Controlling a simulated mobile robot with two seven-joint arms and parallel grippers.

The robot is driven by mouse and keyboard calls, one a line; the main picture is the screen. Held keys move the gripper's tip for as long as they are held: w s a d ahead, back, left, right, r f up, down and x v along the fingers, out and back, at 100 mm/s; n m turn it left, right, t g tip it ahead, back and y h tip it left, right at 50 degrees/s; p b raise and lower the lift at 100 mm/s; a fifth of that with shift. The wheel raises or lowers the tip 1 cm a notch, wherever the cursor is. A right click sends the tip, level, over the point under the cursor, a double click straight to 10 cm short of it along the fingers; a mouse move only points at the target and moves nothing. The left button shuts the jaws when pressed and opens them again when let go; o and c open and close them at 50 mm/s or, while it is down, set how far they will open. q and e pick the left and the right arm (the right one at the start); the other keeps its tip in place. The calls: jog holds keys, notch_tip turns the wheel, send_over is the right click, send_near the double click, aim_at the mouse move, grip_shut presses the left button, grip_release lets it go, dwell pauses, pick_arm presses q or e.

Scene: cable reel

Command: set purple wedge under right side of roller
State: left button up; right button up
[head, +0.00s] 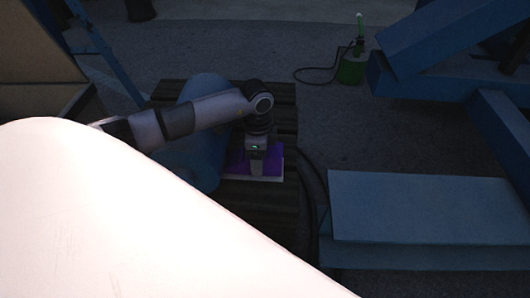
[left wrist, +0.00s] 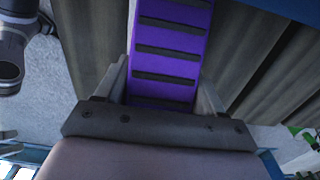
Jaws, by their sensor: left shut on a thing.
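The purple wedge (head: 272,163) is at the right side of the blue roller (head: 205,152), over the dark slatted pallet (head: 283,97). My left gripper (head: 257,170) points down on the wedge and hides part of it. In the left wrist view the wedge (left wrist: 170,55) shows black ribs across its purple face, and the left gripper (left wrist: 162,95) is shut on it, with one finger on each side. My left arm crosses over the roller and hides its middle. I cannot tell whether the wedge touches the roller or rests fully on the pallet. My right gripper is not in view.
A dark cable (head: 312,190) runs along the pallet's right edge. A blue step-like block (head: 425,205) stands to the right, with blue beams (head: 450,45) behind it. A green canister (head: 351,67) with a hose stands at the back. Grey ground between them is clear.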

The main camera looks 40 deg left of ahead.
pick_arm(q)
jog(key=shift+s+a, duration=0.25)
jog(key=shift+a, duration=0.2)
jog(key=o, duration=1.6)
jog(key=shift+s, duration=0.1)
notch_tip(320, 180, up, 7)
jog(key=shift+r+p, duration=0.15)
jog(key=shift+p, duration=0.7)
